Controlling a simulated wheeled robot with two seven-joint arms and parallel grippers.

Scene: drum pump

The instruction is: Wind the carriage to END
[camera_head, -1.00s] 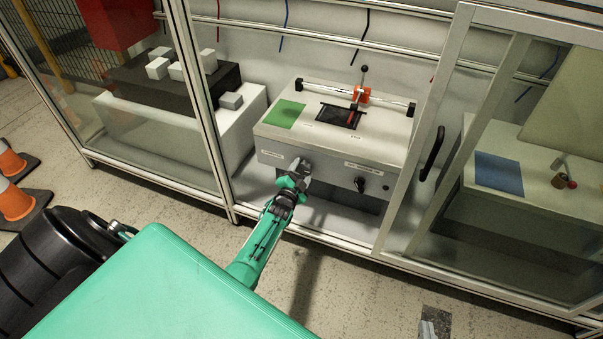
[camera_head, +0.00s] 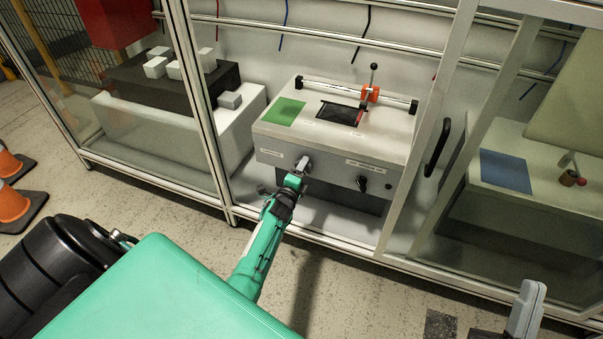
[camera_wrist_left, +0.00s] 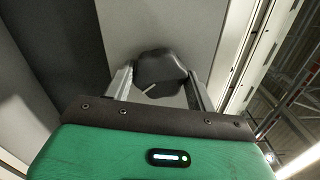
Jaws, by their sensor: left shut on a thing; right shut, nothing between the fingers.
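The orange-red carriage (camera_head: 370,94), with a dark upright lever, sits right of the middle of a rail (camera_head: 335,86) on top of the grey machine box (camera_head: 335,155). Its red pointer (camera_head: 359,119) is at the right edge of a dark window (camera_head: 337,114). My left gripper (camera_head: 299,172) is at the left part of the box's front face. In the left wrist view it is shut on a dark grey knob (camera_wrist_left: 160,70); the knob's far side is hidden. My right gripper (camera_head: 525,308) is at the bottom right, apart from the machine and empty.
A frame with clear panels surrounds the machine, with a post (camera_head: 425,125) and black door handle (camera_head: 437,147) to its right. A second black knob (camera_head: 362,183) is on the front face. Grey blocks (camera_head: 155,67) stand at left. The floor in front is clear.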

